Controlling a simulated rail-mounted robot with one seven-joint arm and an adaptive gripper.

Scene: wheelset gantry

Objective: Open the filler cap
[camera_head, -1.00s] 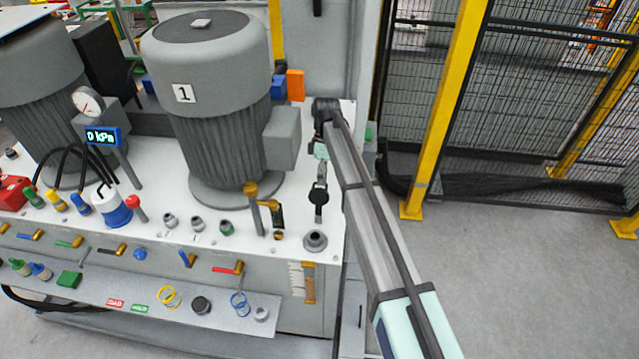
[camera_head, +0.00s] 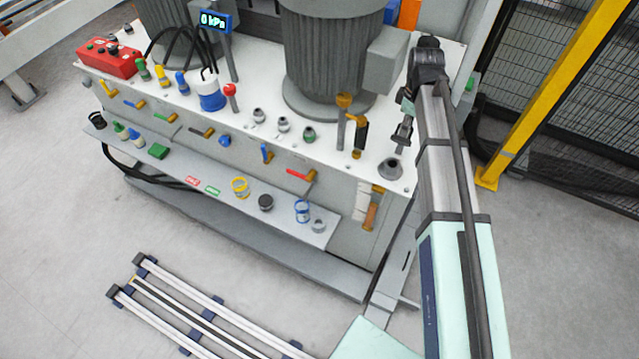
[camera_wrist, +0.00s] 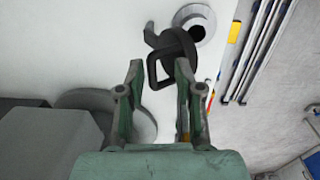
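The filler neck (camera_head: 390,168) is a grey ring on the right front of the white tank top. In the wrist view its round opening (camera_wrist: 197,31) shows dark and uncovered. The black filler cap (camera_wrist: 172,43), with a loop handle, is beside the opening, partly overlapping the ring. In the head view the cap (camera_head: 403,134) shows small and dark just above the neck. My gripper (camera_wrist: 159,66) has its two green fingers apart, with the cap's handle at and between the tips. The right tip overlaps the handle's edge; I cannot tell whether it touches. In the head view my gripper (camera_head: 406,112) is small.
A brass-coloured valve post (camera_head: 342,120) stands left of the neck, near a grey motor (camera_head: 325,55). Several fittings and coloured levers line the tank front, above a shelf (camera_head: 285,220) with loose parts. A yellow-framed mesh fence (camera_head: 550,95) is at the right.

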